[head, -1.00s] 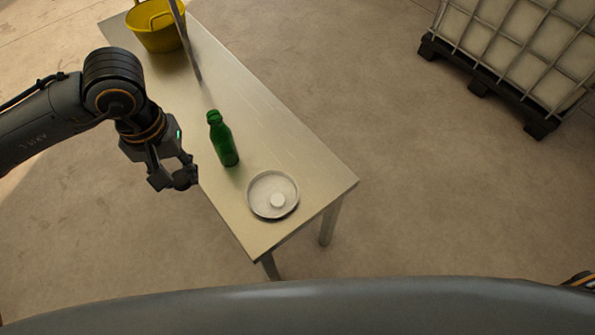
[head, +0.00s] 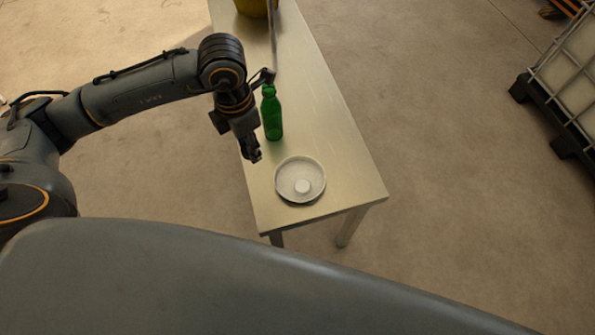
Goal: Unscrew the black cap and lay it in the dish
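A green bottle (head: 272,118) stands upright on the table. A dark part overlaps the area by its top, and I cannot make out a black cap. My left gripper (head: 254,157) hangs fingers down, just left of the bottle and beyond the dish's left rim. It is seen side-on, so its opening is unclear; nothing shows held in it. My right gripper is out of view.
The narrow table (head: 345,175) has bare surface right of the bottle and around the dish. A yellow tub (head: 252,6) and a thin upright panel (head: 273,30) stand at its far end. A caged tank (head: 582,62) on a dark pallet stands right, across open floor.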

